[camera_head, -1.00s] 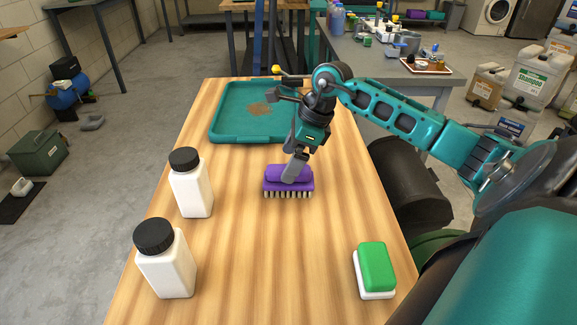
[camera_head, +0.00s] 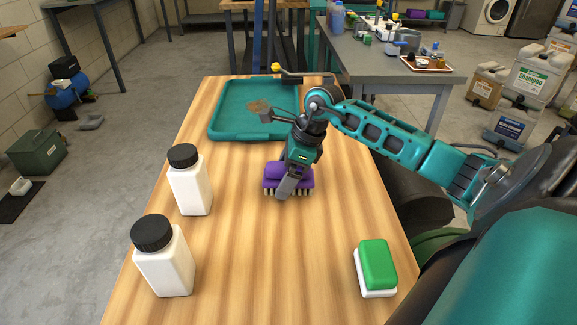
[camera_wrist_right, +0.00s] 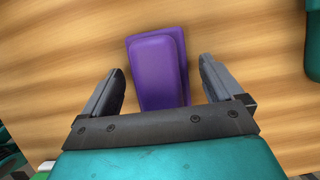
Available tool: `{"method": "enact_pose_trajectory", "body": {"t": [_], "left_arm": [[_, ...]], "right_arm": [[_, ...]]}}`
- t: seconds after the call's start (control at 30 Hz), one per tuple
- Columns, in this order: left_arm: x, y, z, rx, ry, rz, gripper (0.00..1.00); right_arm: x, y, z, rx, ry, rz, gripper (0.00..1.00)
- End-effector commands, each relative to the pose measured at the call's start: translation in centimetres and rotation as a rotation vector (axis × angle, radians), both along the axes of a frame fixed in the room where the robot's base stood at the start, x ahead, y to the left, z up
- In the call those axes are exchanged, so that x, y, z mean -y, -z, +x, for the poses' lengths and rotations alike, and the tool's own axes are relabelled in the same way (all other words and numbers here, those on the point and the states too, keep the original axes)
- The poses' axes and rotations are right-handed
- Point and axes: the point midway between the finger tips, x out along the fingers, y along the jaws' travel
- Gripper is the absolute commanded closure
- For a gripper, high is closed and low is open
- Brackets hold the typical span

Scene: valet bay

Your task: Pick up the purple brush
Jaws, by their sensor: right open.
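The purple brush (camera_head: 304,174) stands bristles down on the wooden table, in the middle. My right gripper (camera_head: 284,188) is open and comes down over it from above, with a finger in front of the brush in the head view. In the right wrist view the brush (camera_wrist_right: 157,72) lies between the two spread fingers of the gripper (camera_wrist_right: 160,85), with a gap on each side. The gripper hides part of the brush's front and bristles in the head view. My left gripper is not in view.
A teal tray (camera_head: 222,133) with a brown patch in it lies behind the brush. Two white bottles with black caps, one farther (camera_head: 190,187) and one nearer (camera_head: 166,262), stand at the left. A green and white sponge (camera_head: 377,266) lies at the front right. The front middle is clear.

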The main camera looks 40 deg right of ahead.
Motion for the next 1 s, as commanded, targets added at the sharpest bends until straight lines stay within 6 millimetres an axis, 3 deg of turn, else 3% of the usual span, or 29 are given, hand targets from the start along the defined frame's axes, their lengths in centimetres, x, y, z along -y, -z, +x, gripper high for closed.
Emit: {"method": "enact_pose_trajectory", "body": {"t": [0.4, 1.0], "left_arm": [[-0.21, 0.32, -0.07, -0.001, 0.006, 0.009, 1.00], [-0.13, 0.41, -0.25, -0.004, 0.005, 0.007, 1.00]], "right_arm": [[0.01, 0.19, 0.02, 0.001, 0.000, 0.000, 0.06], [0.01, 0.21, 0.00, 0.001, 0.000, -0.001, 0.63]]}}
